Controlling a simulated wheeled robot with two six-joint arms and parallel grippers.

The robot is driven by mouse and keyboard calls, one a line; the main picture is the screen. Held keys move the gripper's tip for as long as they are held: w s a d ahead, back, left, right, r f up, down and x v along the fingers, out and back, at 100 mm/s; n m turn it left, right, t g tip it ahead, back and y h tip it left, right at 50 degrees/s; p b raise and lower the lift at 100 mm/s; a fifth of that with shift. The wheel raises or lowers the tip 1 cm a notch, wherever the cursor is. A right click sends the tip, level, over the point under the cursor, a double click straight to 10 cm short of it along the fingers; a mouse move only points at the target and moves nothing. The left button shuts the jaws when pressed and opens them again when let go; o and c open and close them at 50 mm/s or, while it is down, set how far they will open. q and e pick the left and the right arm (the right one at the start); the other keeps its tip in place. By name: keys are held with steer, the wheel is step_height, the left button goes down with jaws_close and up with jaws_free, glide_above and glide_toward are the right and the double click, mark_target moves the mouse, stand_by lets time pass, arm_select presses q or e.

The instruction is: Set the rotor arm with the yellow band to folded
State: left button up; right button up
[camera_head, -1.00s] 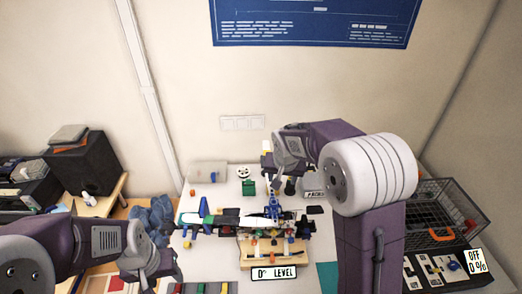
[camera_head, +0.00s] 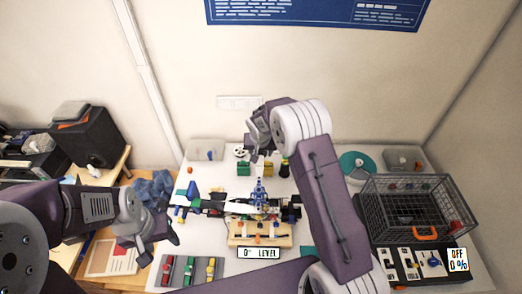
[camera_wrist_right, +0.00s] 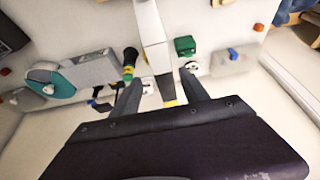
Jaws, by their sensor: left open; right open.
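In the right wrist view a white and grey bar with a yellow band (camera_wrist_right: 170,103) at its end reaches between the two fingers of my open right gripper (camera_wrist_right: 160,95). It looks like the rotor arm; contact with the fingers cannot be told. In the head view the drone (camera_head: 240,207), with white and dark arms, sits above a wooden stand (camera_head: 258,235) at the table's middle. My right gripper (camera_head: 258,153) is behind the drone, and the banded end is not clear there. My left gripper (camera_head: 160,240) is open and empty at the left, apart from the drone.
A wire basket (camera_head: 415,205) and a black panel (camera_head: 405,262) are at the right. A tray with coloured strips (camera_head: 192,270) lies at front left. A sign reading 0° LEVEL (camera_head: 259,253) is in front of the stand.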

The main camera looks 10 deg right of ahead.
steer(key=shift+w+f, duration=0.2)
steer(key=shift+f, duration=0.2)
steer(key=shift+a+f, duration=0.35)
steer(key=shift+f, duration=0.05)
steer(key=shift+d, duration=0.2)
steer(key=c, duration=0.4)
steer(key=shift+w, duration=0.1)
jaws_close()
